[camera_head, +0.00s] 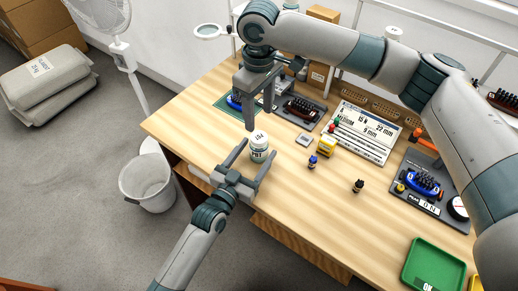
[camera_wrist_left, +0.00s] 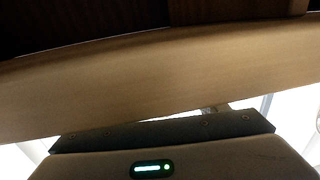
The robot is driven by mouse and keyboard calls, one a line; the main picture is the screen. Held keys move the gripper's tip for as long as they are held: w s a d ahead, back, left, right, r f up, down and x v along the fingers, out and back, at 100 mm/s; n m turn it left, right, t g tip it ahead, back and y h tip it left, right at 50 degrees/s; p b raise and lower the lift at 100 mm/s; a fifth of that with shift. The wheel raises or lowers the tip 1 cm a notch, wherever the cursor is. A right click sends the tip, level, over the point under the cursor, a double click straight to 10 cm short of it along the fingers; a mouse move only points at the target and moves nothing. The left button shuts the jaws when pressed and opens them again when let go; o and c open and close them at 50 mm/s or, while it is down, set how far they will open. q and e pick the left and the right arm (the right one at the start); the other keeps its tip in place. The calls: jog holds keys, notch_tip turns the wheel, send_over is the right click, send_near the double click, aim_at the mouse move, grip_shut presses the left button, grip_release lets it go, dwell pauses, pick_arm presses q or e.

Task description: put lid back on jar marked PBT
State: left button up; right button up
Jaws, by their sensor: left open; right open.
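My right gripper (camera_head: 259,120) is open and empty, pointing down just above and behind the jar. The left wrist view shows only a pale wooden edge (camera_wrist_left: 160,75) and my own gripper body.
A white board (camera_head: 365,130) lies behind. A green tray (camera_head: 433,264) is at the lower right. A white bin (camera_head: 147,183) stands on the floor.

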pick_arm(q)
jog(key=shift+x, duration=0.85)
grip_shut()
pick_arm(e)
jog(key=shift+n, duration=0.3)
jog(key=n, duration=1)
jog(key=shift+n, duration=0.4)
jog(key=n, duration=0.5)
jog(key=shift+n, duration=0.4)
jog(key=n, duration=0.5)
